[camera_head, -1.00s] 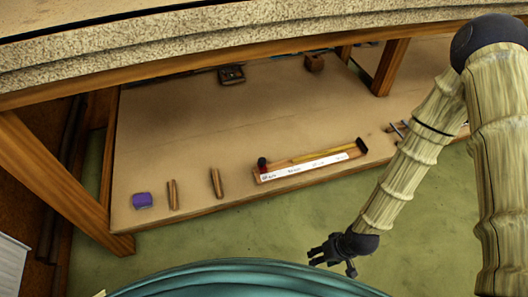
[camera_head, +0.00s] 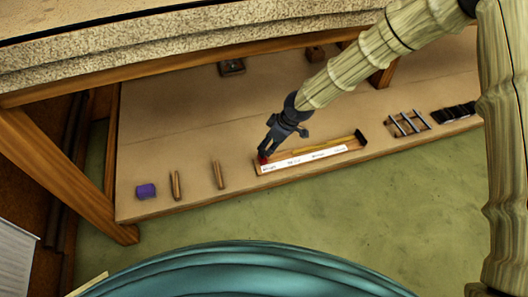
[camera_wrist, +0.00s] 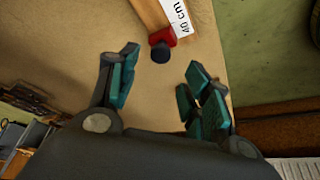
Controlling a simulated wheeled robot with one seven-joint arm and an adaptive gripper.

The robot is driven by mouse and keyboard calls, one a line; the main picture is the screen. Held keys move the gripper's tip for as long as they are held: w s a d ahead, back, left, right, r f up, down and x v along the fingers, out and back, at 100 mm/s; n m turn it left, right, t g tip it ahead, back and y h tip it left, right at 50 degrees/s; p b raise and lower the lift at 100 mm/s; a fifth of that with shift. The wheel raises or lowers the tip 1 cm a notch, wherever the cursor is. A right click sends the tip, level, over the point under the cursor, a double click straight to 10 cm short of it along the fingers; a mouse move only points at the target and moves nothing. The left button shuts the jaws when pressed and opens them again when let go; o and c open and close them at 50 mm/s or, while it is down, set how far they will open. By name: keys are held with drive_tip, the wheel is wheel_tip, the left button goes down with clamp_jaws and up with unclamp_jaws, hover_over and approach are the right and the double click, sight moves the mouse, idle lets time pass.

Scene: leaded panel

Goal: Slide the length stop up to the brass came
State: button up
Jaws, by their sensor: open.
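The length stop is a small red block (camera_wrist: 161,38) with a black knob (camera_wrist: 160,53), at the 40 cm end of the measuring board (camera_wrist: 150,12) in the wrist view. In the head view my gripper mostly hides it; a bit of red (camera_head: 262,159) shows at the board's left end. My gripper (camera_head: 281,143) is open above the board's left end. In the wrist view its fingers (camera_wrist: 163,62) spread either side of the knob, not touching it.
A black end block (camera_head: 360,137) stands at the board's right end. Two wooden sticks (camera_head: 219,175) and a purple roll (camera_head: 146,191) lie to the left. Dark strips on racks (camera_head: 408,124) are at the right. The shelf above overhangs the back.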

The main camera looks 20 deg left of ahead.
sight(264, 151)
drive_tip(key=b+x, duration=0.2)
drive_tip(key=x, duration=0.4)
drive_tip(key=shift+a+f, duration=0.1)
drive_tip(key=shift+f, duration=0.2)
drive_tip(key=c, duration=1)
drive_tip(key=shift+w+d+r+p, duration=0.15)
drive_tip(key=shift+w+d+p, duration=0.1)
drive_tip(key=shift+p, duration=0.1)
drive_tip(key=w+d+p, duration=0.3)
drive_tip(key=d+p, duration=0.1)
drive_tip(key=d, duration=0.1)
drive_tip(key=w+d+p, duration=0.2)
drive_tip(key=d, duration=0.1)
drive_tip(key=shift+w+d, duration=0.15)
drive_tip(key=shift+w, duration=0.2)
drive_tip(key=shift+w+d, duration=0.45)
drive_tip(key=shift+d, duration=0.2)
drive_tip(key=o, duration=1)
